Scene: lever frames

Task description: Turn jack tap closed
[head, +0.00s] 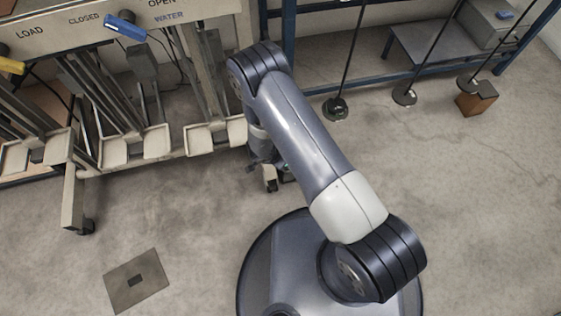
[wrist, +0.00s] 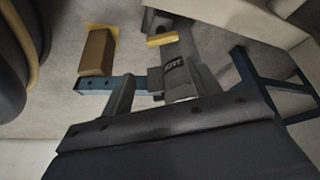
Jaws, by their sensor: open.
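No tap marked "jack" can be made out. The panel at the top left of the head view carries a blue lever handle (head: 124,28) between the words CLOSED and OPEN, with WATER below OPEN. A yellow lever handle (head: 11,65) shows at the left edge, below the word LOAD. My gripper is mostly hidden behind my arm in the head view (head: 262,152), right of the lever frame.
The lever frame (head: 160,150) with several footplates fills the left. A blue rack (head: 345,88) stands behind, with rods on dark bases (head: 335,108) and a brown block (head: 478,98) at the right. A floor plate (head: 136,280) lies front left. Floor at right is clear.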

